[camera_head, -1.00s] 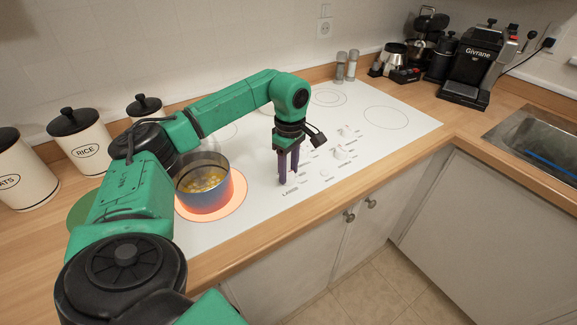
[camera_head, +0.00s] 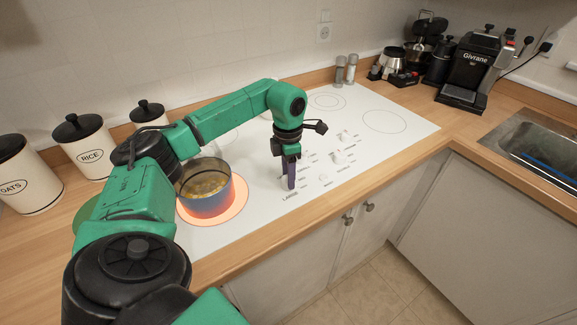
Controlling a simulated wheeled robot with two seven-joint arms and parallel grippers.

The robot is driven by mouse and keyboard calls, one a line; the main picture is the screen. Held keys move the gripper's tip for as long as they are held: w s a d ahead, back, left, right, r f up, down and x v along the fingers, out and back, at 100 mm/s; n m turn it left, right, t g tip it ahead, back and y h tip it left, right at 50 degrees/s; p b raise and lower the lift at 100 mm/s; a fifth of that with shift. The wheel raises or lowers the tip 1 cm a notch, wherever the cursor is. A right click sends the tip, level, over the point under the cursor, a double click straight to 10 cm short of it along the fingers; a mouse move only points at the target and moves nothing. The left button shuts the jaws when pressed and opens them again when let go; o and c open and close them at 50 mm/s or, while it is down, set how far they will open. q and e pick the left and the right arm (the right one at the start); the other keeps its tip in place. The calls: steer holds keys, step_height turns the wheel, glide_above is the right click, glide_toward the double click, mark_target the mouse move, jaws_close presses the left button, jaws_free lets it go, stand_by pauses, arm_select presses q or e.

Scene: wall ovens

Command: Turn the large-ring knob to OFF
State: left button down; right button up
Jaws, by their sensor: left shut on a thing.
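My left gripper (camera_head: 290,186) points straight down at the front of the white cooktop (camera_head: 225,236), by the printed label LARGE. Its dark fingers are seen edge-on, one in front of the other. It is shut on the large-ring knob, which the fingertips mostly hide, so its pointer cannot be read. The large ring (camera_head: 238,207) glows orange under a pot (camera_head: 207,204) with yellowish food in it. My right gripper is not in view.
Other knobs (camera_head: 338,157) sit to the right of my left gripper. Canisters (camera_head: 84,144) stand at the left back, shakers (camera_head: 345,69) behind the cooktop, and a coffee machine (camera_head: 468,75) at the right back. The cooktop's right part is clear.

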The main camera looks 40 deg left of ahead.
arm_select(q)
steer(key=n, duration=0.4)
steer(key=shift+w+a+r+n+p, duration=0.1)
steer(key=shift+r+n+p, duration=0.1)
steer(key=shift+n+p, duration=0.1)
steer(key=shift+n, duration=1.8)
steer(key=shift+c, duration=1.8)
jaws_free()
steer(key=shift+f, duration=0.1)
